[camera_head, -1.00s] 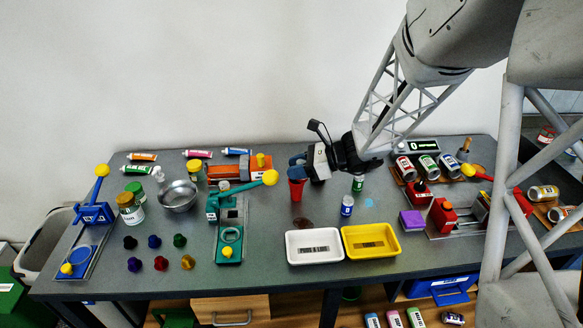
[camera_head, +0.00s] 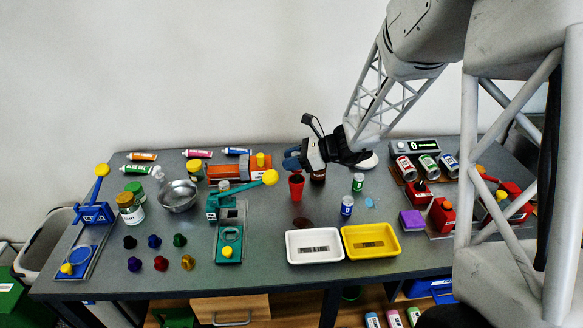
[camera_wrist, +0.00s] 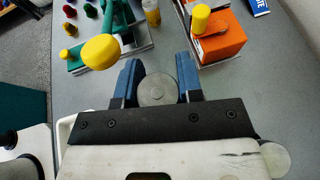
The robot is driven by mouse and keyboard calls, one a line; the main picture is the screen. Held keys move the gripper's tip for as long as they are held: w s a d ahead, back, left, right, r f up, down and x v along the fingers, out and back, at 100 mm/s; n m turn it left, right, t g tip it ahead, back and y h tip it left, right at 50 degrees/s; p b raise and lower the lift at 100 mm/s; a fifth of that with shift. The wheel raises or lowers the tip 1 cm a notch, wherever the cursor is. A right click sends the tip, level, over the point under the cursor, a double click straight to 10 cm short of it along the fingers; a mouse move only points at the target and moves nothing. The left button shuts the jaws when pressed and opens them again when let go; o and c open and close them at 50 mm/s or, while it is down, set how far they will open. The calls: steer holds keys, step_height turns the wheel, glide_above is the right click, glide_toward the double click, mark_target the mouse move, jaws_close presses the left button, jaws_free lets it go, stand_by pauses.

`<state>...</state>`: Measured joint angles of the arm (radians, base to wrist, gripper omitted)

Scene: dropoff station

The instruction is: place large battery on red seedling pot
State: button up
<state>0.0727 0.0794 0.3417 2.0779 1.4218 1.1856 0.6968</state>
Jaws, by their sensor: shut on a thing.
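In the head view, the fingers hide the battery. The red seedling pot (camera_head: 297,188) stands upright on the table, just below the fingertips in the head view. The pot is not visible in the wrist view. I cannot tell whether the battery touches it.
A brown cylinder (camera_head: 318,177) stands right of the pot, partly behind my gripper. A green can (camera_head: 358,182) and a blue can (camera_head: 347,204) stand further right. The teal press with its yellow-knobbed lever (camera_head: 270,178) is close on the left. White (camera_head: 290,257) and yellow (camera_head: 395,250) trays lie in front.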

steer(key=shift+f, duration=1.45)
steer(key=shift+f, duration=0.1)
steer(key=o, duration=1)
steer(key=shift+v, duration=6.05)
